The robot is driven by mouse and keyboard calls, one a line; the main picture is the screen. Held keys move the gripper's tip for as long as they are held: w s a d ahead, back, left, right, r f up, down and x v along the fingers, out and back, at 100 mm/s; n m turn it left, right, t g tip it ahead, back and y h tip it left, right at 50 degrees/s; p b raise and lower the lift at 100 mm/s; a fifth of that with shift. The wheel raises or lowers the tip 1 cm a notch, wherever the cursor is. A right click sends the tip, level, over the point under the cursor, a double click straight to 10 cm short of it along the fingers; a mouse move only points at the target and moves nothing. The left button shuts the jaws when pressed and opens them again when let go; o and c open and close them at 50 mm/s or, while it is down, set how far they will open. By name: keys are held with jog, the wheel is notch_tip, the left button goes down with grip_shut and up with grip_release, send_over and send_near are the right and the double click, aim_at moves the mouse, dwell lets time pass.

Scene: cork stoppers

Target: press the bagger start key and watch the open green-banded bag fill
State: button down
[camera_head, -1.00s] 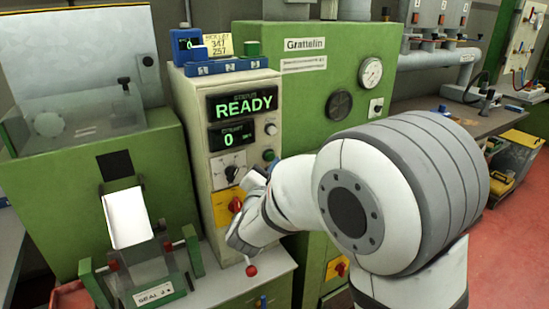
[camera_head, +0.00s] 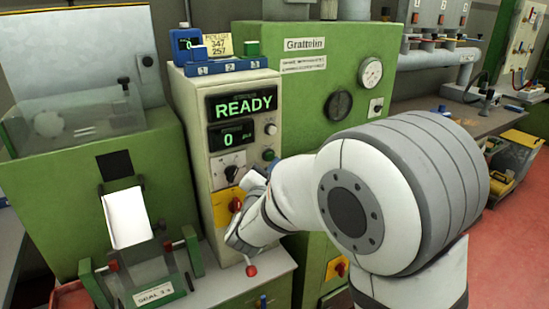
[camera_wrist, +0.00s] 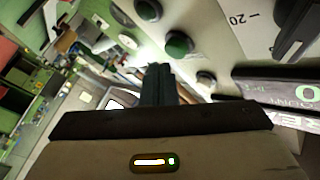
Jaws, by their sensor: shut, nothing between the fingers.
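The bagger's cream control panel (camera_head: 200,150) carries a status display (camera_head: 242,104) reading READY and a count display (camera_head: 232,135) reading 0. A green round key (camera_head: 268,155) sits at its right side; a green key also shows in the wrist view (camera_wrist: 179,45). I cannot read any key label. My gripper (camera_wrist: 157,72) is shut and empty, its fingertips close to the green key; contact cannot be told. In the head view my arm hides the fingertips. A white bag-like piece (camera_head: 127,217) hangs at the sealer; no green band is discernible.
A black selector knob (camera_head: 232,173) and a red knob on a yellow plate (camera_head: 236,205) lie close to my wrist. A red-tipped lever (camera_head: 251,270) is just below it. Green machine housings stand left and behind. Open red floor lies at right.

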jog(key=shift+w, duration=0.1)
jog(key=shift+w+a+b, duration=0.2)
jog(key=shift+a+b, duration=0.05)
jog(key=shift+b, duration=0.05)
jog(key=shift+w+a, duration=0.2)
jog(key=shift+w, duration=0.15)
dwell(0.7)
jog(key=shift+s, duration=0.15)
jog(key=shift+s+d+b, duration=0.45)
jog(key=shift+s+b, duration=0.1)
jog(key=shift+b, duration=0.05)
jog(key=s+d, duration=0.1)
jog(key=s+d+b, duration=0.1)
jog(key=s, duration=0.2)
jog(key=shift+s+d+b, duration=0.1)
jog(key=shift+d+b, duration=0.2)
jog(key=shift+d, duration=0.1)
dwell(0.6)
